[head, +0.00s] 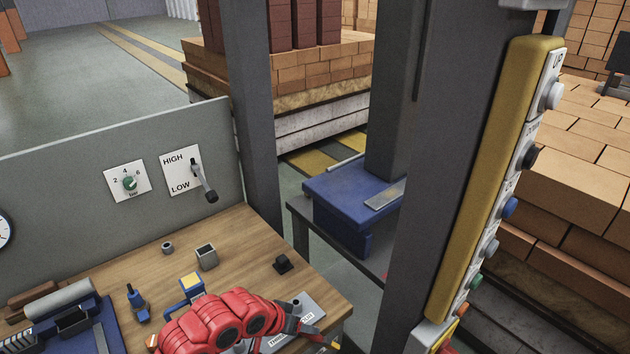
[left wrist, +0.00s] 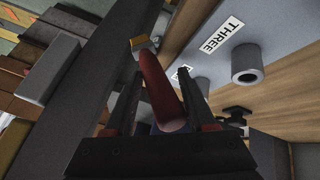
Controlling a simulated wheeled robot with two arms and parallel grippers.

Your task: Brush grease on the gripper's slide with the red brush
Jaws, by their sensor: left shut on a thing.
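My left gripper (head: 308,328) is low in the head view, at the end of my red arm, over the front edge of the wooden bench. In the left wrist view my left gripper (left wrist: 158,98) is shut on the red brush (left wrist: 160,92). The brush's red handle lies between the black fingers and its yellowish tip (left wrist: 143,42) points away from my wrist. I cannot tell whether the tip touches anything. A blue block with a metal plate (head: 385,195) stands beyond the bench; I cannot tell if it is the gripper's slide. My right gripper is not in view.
A dark post (head: 445,150) with a yellow button panel (head: 495,180) rises at right.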

